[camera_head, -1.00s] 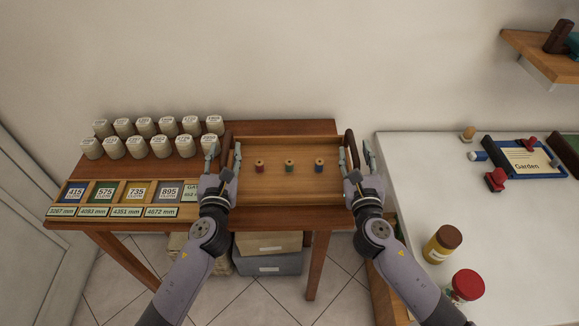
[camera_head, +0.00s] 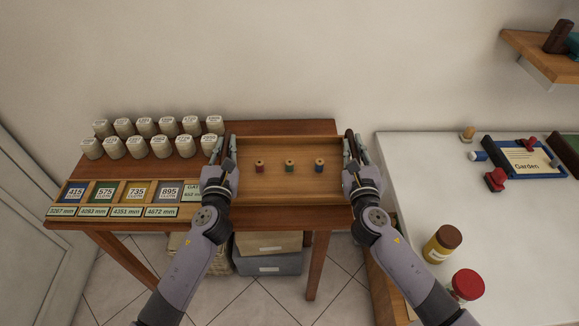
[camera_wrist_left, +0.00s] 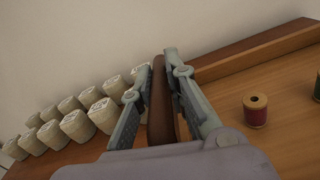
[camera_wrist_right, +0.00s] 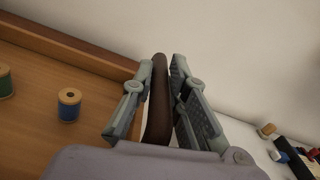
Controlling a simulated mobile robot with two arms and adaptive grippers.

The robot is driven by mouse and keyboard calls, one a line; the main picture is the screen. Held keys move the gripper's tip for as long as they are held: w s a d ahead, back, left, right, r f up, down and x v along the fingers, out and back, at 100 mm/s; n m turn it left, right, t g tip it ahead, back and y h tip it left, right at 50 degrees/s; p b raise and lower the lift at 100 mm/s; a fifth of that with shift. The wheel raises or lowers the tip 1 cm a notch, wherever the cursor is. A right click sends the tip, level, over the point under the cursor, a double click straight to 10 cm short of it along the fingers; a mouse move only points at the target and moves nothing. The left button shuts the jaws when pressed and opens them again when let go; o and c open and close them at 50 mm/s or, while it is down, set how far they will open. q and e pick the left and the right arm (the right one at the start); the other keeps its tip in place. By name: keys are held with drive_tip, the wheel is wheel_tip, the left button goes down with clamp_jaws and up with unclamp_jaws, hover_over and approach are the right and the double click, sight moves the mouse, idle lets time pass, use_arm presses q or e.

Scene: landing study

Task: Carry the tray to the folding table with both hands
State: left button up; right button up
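The wooden tray (camera_head: 262,188) lies on the brown wooden table (camera_head: 282,217) by the wall. It carries a red spool (camera_head: 259,166), a green spool (camera_head: 289,167) and a blue spool (camera_head: 319,166), all upright. My left gripper (camera_head: 225,150) has its fingers closed in on both sides of the tray's left dark handle (camera_wrist_left: 161,110). My right gripper (camera_head: 354,148) has its fingers closed in on both sides of the right handle (camera_wrist_right: 158,105). Any thin gap between fingers and handles is hard to make out. I cannot tell which table is the folding table.
Several white-topped pegs (camera_head: 162,146) and a sorting rack (camera_head: 120,192) with number cards stand left of the tray. A white table (camera_head: 410,180) on the right bears jars (camera_head: 442,244) and a Garden board (camera_head: 524,160). Boxes (camera_head: 268,263) sit under the brown table.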

use_arm(q)
clamp_jaws()
use_arm(e)
clamp_jaws()
use_arm(q)
drive_tip(key=shift+r, duration=0.15)
use_arm(e)
drive_tip(key=shift+r, duration=0.15)
